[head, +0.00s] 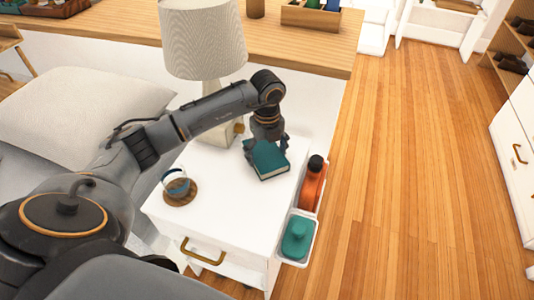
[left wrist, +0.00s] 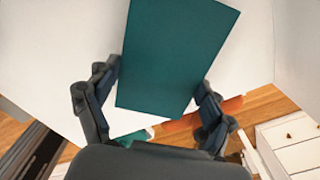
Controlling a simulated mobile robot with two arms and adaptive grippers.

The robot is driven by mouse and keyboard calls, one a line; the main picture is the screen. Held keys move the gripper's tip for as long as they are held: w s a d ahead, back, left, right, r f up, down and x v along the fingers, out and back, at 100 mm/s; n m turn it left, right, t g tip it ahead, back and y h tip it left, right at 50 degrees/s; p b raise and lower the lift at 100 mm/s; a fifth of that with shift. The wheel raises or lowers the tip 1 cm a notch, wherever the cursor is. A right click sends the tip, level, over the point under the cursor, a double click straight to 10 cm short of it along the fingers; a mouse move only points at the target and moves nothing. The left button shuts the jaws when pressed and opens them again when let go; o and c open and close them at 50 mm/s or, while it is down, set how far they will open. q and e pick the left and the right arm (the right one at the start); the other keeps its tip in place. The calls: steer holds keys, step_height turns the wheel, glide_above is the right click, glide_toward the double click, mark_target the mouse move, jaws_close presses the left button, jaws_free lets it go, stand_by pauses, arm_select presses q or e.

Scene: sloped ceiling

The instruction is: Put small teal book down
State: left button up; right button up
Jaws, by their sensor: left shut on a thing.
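The small teal book (head: 269,160) is at the top of the white nightstand (head: 228,205), in the head view. My left gripper (head: 266,145) is above it with its fingers at the book's sides. In the left wrist view the book (left wrist: 175,55) lies between the two fingers (left wrist: 158,95), and the gripper is shut on it. The book looks flat and very close to the nightstand top; I cannot tell whether it touches. My right gripper is not in view.
A lamp (head: 203,45) stands behind my left arm on the nightstand. A glass cup (head: 176,183) sits on a round wooden coaster (head: 181,197) at the left. An orange bottle (head: 312,185) and a teal container (head: 297,238) sit in side holders at the right edge. The front top is clear.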

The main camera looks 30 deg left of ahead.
mark_target(267, 156)
arm_select(q)
steer(key=shift+f, duration=0.1)
steer(key=o, duration=1.2)
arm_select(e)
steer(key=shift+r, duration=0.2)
arm_select(q)
steer(key=shift+r, duration=0.4)
step_height(267, 156, up, 7)
steer(key=shift+r+p, duration=0.1)
steer(key=shift+p, duration=0.45)
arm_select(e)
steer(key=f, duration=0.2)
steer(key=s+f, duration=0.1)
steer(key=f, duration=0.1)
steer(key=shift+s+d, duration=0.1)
